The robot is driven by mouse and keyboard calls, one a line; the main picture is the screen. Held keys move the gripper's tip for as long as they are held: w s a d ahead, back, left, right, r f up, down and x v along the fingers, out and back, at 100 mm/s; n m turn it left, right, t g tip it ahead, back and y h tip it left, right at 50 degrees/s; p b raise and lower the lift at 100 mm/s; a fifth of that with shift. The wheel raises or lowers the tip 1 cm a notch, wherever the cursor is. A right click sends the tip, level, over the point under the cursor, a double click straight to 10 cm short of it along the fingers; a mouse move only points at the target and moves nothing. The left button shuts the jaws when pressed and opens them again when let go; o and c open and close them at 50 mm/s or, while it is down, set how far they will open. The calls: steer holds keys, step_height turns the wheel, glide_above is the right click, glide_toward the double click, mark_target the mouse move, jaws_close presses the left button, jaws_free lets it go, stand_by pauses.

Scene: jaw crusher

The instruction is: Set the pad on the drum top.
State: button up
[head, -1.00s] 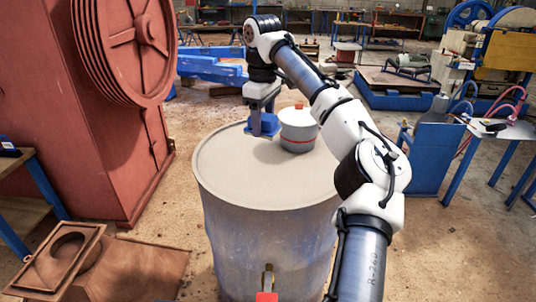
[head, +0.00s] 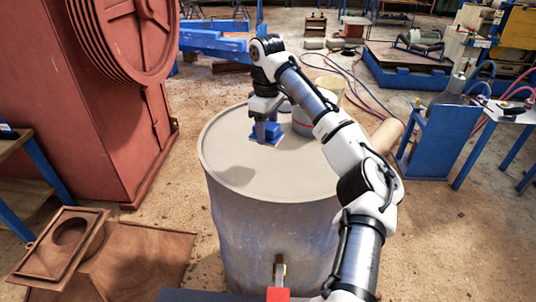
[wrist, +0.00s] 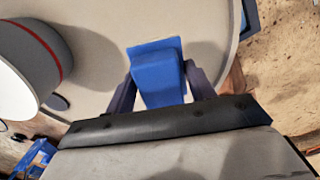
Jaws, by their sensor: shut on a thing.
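The blue pad (head: 261,137) is between the fingers of my gripper (head: 268,130). My gripper is shut on it and points down over the far part of the drum top (head: 255,174). In the wrist view the pad (wrist: 158,76) sits between the two dark fingers (wrist: 160,92), with the pale drum top (wrist: 105,45) behind it. The pad is at or just above the drum top; I cannot tell whether it touches.
The near part of the drum top is clear. A red machine (head: 95,110) stands left, a blue chair-like stand (head: 440,145) right.

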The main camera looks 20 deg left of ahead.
mark_target(267, 164)
step_height(267, 164, down, 9)
steer(key=shift+p, duration=0.35)
steer(key=shift+f, duration=0.1)
steer(key=o, duration=0.9)
